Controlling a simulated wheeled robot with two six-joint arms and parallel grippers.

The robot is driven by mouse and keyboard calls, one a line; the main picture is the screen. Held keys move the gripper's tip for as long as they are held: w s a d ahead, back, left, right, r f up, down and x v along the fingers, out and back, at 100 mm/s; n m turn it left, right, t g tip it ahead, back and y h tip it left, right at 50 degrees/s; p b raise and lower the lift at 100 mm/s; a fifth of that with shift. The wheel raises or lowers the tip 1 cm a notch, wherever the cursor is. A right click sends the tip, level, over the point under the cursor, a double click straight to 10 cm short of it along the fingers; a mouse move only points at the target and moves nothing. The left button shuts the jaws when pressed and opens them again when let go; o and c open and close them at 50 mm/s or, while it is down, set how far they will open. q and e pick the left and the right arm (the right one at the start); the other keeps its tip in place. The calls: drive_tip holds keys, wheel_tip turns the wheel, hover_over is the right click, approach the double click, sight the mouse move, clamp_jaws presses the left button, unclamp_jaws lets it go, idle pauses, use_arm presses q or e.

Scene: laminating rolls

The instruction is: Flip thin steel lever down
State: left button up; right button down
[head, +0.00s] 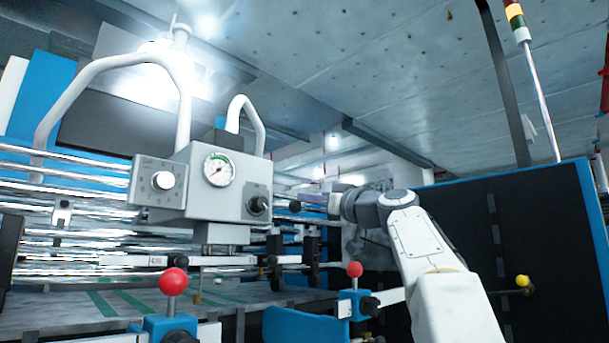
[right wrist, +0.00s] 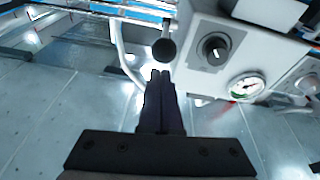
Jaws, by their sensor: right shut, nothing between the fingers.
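A grey control box (head: 230,185) carries a round gauge (head: 219,170) and a black knob (head: 258,205). A black ball (head: 295,206), which looks like the end of the thin lever, sits just right of the box; its rod is hard to make out. In the right wrist view the ball (right wrist: 163,48) lies just beyond the fingertips, beside the box (right wrist: 215,45). My right gripper (right wrist: 160,75) is shut and empty, its fingers pointing at the ball with a small gap visible. In the head view my right gripper (head: 308,211) reaches in from the right. My left gripper is not in view.
Steel rollers (head: 75,195) run across the left behind the box. White curved pipes (head: 183,100) rise above the box. A dark blue-edged panel (head: 540,235) stands at right.

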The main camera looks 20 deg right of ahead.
drive_tip(key=r+b+v, duration=0.1)
drive_tip(key=b+v, duration=0.1)
drive_tip(key=v, duration=0.3)
drive_tip(key=r+b+v, duration=0.1)
drive_tip(key=b+v, duration=0.1)
drive_tip(key=v, duration=0.4)
drive_tip(key=shift+s+a+b, duration=0.3)
drive_tip(key=shift+s+b, duration=0.05)
drive_tip(key=shift+b, duration=0.05)
